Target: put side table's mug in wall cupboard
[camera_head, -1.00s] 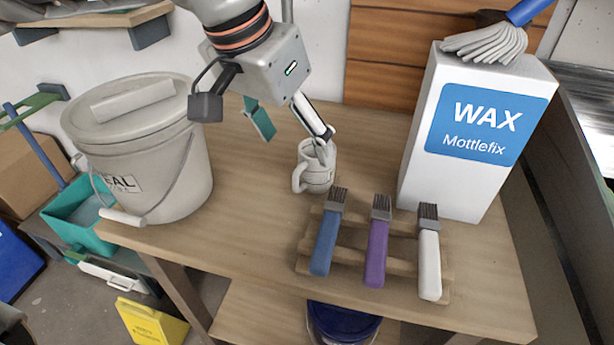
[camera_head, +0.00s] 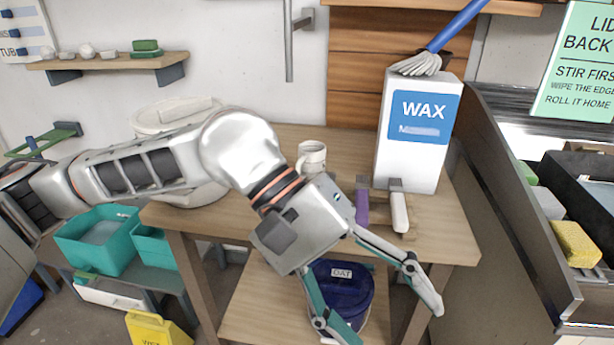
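The white mug (camera_head: 312,157) stands upright on the wooden side table (camera_head: 455,245), toward its back, left of the wax box. My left gripper (camera_head: 385,318) is open, its two fingers spread wide with nothing between them. It is in front of the table, nearer the camera than the mug and clearly apart from it. My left forearm crosses the view from the left and hides part of the tabletop and bucket. I cannot make out a wall cupboard in this view. My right gripper is not in view.
The WAX box (camera_head: 408,160) stands at the table's back right, with a mop head (camera_head: 420,65) above it. A purple brush (camera_head: 362,205) and a white brush (camera_head: 399,210) lie near the gripper. A pale bucket (camera_head: 170,118) is behind my arm; a blue OAT bucket (camera_head: 352,285) sits below.

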